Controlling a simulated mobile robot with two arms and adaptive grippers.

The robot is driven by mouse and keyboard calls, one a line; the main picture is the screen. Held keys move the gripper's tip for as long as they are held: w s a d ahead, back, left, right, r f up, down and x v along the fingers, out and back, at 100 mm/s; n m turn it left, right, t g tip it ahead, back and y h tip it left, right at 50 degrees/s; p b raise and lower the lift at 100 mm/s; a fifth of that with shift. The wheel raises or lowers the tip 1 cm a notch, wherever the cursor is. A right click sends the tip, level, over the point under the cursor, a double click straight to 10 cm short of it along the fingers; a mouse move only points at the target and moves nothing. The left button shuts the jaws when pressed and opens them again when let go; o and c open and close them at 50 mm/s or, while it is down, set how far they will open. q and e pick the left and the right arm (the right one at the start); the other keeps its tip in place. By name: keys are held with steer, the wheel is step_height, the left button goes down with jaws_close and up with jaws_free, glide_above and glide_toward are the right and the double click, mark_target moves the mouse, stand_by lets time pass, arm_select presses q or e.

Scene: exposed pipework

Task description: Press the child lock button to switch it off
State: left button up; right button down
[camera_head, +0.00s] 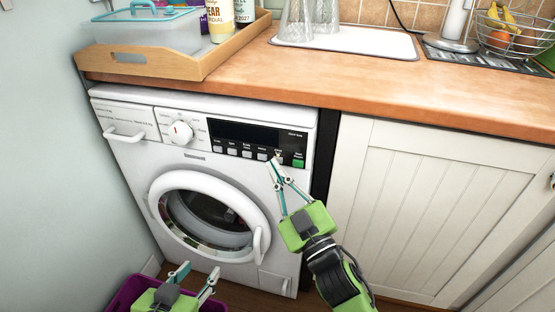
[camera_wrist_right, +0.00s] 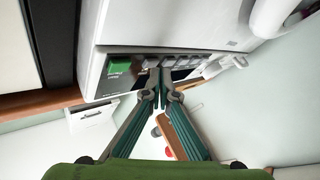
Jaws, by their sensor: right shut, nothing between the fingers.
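The white washing machine (camera_head: 140,170) has a dark control panel (camera_head: 250,133) with a row of small pale buttons (camera_head: 232,152) and a green button (camera_head: 298,162) at its right end. The labels are too small to read, so I cannot tell which is the child lock button. My right gripper (camera_head: 277,161) is shut and empty, its tips at the right end of the pale row, just left of the green button. In the right wrist view the tips (camera_wrist_right: 161,82) overlap the pale buttons (camera_wrist_right: 168,61); contact is unclear. The green button (camera_wrist_right: 120,68) is beside them. My left gripper (camera_head: 199,271) is open and low, before the machine.
The round door (camera_head: 178,218) of the machine is closed. A purple basket (camera_head: 122,298) is on the floor by my left gripper. The wooden counter (camera_head: 330,83) overhangs above, with a wooden tray (camera_head: 180,68). White cabinet doors (camera_head: 420,200) stand to the right.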

arm_select(q)
steer(key=shift+s+f, duration=0.35)
arm_select(e)
steer(key=shift+w+d, duration=0.1)
steer(key=shift+w, duration=0.2)
stand_by(0.5)
arm_select(q)
steer(key=shift+s+a+f+g, duration=0.15)
steer(key=shift+a+g, duration=0.05)
steer(key=shift+g, duration=0.1)
stand_by(0.4)
steer(key=shift+s+a+f+g, duration=0.25)
steer(key=shift+s+f+g, duration=0.35)
steer(key=shift+s+f, duration=0.2)
arm_select(e)
steer(key=shift+s+a, duration=0.2)
steer(key=shift+s, duration=0.5)
arm_select(q)
steer(key=shift+p, duration=0.3)
arm_select(e)
steer(key=shift+s, duration=0.1)
